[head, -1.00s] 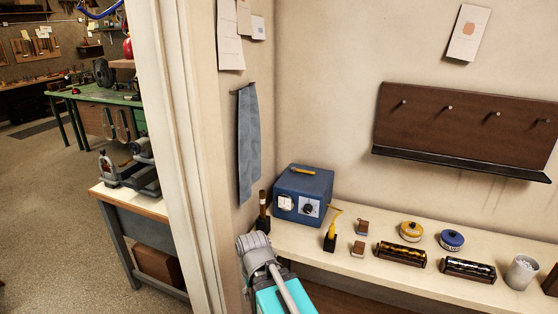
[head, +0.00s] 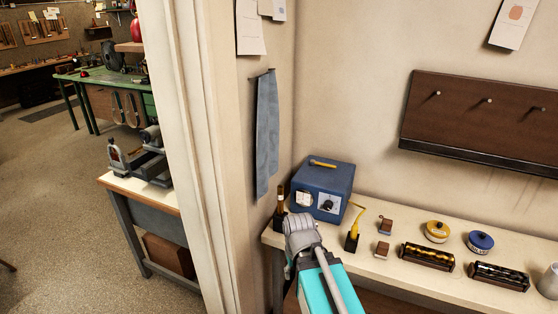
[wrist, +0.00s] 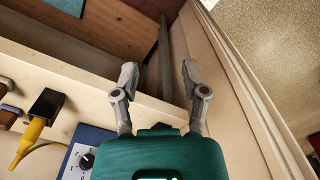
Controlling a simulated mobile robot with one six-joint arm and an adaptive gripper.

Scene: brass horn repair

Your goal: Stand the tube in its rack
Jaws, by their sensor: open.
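I cannot make out a tube or its rack for certain in either view. Two dark wooden holders lie on the cream bench (head: 400,290), one with yellow banded contents (head: 427,257) and one with dark shiny contents (head: 498,277); I cannot tell what they hold. My gripper (wrist: 160,75) is open and empty in the wrist view. Its fingers are apart, close to the bench edge and a pale wall trim, with nothing between them. In the head view, part of my teal and grey arm shows in front of the bench, and the fingertips do not show.
A blue box with a dial (head: 323,190) stands at the bench's left end, beside a yellow-handled iron in a black stand (head: 352,238) and a brush (head: 280,198). Two round tins, small blocks and a white cup stand right. A pegged board (head: 480,115) hangs above. A doorway is left.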

